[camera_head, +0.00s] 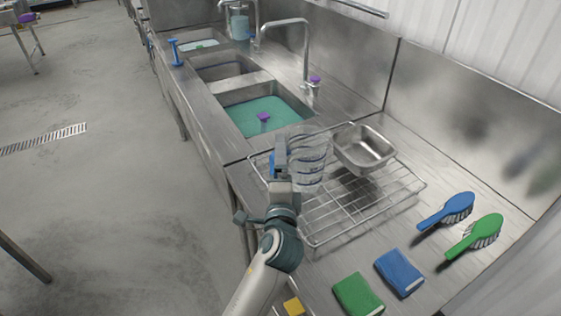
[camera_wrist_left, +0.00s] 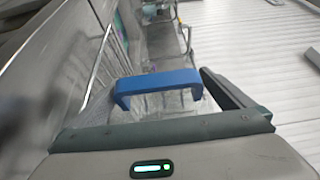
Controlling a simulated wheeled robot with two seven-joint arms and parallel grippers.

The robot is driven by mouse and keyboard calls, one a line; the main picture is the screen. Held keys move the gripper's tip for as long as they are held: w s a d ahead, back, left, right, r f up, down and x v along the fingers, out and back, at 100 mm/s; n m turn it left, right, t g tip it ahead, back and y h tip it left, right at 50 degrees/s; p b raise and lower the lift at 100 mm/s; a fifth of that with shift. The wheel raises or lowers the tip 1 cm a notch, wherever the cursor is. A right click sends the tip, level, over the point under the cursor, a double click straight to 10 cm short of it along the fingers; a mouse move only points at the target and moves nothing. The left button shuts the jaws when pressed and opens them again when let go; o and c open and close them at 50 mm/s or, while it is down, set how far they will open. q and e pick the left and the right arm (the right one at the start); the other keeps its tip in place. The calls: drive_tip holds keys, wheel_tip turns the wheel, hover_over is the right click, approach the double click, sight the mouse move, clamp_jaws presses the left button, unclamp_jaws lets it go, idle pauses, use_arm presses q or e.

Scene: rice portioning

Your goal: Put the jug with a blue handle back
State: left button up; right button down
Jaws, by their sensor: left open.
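A clear jug (camera_head: 310,163) with blue level marks stands on the wire rack (camera_head: 345,223), at its far left part. Its blue handle (camera_wrist_left: 158,82) shows clearly in the wrist view, ahead of my left gripper and between its fingers. In the head view my left gripper (camera_head: 280,160) is at the handle side of the jug and hides most of the handle. The gripper is open. I cannot tell whether a finger touches the handle. My right gripper is not in view.
A steel pan (camera_head: 364,149) sits on the rack right of the jug. A sink (camera_head: 262,113) with green water and a tap (camera_head: 304,55) lie beyond. Blue and green brushes (camera_head: 446,210) (camera_head: 475,237) and folded cloths (camera_head: 399,271) (camera_head: 357,295) lie on the counter.

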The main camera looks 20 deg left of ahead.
use_arm(q)
drive_tip(key=b+v, duration=0.2)
drive_tip(key=v, duration=0.8)
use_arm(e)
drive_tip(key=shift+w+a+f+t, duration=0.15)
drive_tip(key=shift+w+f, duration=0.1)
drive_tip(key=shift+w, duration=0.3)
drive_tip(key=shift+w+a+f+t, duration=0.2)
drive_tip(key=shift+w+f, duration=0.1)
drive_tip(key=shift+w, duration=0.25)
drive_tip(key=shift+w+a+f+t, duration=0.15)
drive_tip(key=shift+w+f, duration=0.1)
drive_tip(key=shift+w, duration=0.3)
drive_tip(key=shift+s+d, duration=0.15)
